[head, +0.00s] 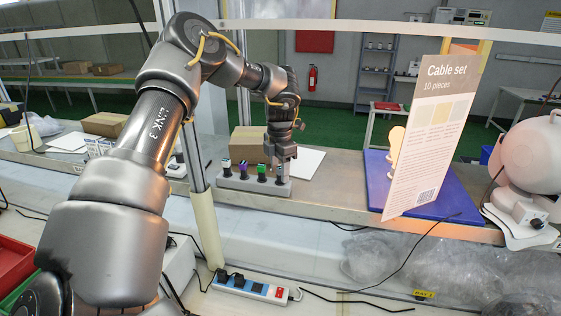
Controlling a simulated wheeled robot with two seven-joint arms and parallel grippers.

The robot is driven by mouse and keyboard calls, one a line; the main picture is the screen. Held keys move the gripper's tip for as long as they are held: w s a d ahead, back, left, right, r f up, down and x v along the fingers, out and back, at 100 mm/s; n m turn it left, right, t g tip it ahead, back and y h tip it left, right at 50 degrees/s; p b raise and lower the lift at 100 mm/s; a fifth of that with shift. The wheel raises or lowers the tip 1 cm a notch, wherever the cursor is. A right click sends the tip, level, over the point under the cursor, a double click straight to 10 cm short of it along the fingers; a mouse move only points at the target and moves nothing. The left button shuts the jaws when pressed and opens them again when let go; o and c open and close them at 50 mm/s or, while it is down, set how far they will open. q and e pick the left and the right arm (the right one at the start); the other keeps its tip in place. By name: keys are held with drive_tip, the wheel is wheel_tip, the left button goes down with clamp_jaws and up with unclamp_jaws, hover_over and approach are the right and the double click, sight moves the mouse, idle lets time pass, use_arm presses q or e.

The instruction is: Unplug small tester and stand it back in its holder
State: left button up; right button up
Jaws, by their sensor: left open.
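A grey strip-shaped block (252,185) stands on the bench ledge and carries several small upright pieces with coloured tops: one green and white (226,167), one purple (243,168), one green (261,172). My left gripper (282,158) points down over the right end of this block, beside the green-topped piece. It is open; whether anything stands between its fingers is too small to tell. I cannot tell which piece is the small tester or which block is its holder. A white power strip (265,291) with dark plugs lies lower down. My right gripper is out of view.
A tall "Cable set" card (427,130) stands on a blue mat (445,196) right of the gripper. A cardboard box (250,139) and white sheet (308,161) lie behind it. A pale rounded device (532,158) stands far right. Loose black cables cross the lower bench.

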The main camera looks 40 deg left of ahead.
use_arm(q)
wheel_tip(320, 180, up, 5)
drive_tip(key=shift+w+f, duration=0.1)
drive_tip(key=shift+r+p, duration=0.6)
drive_tip(key=shift+r, duration=2.15)
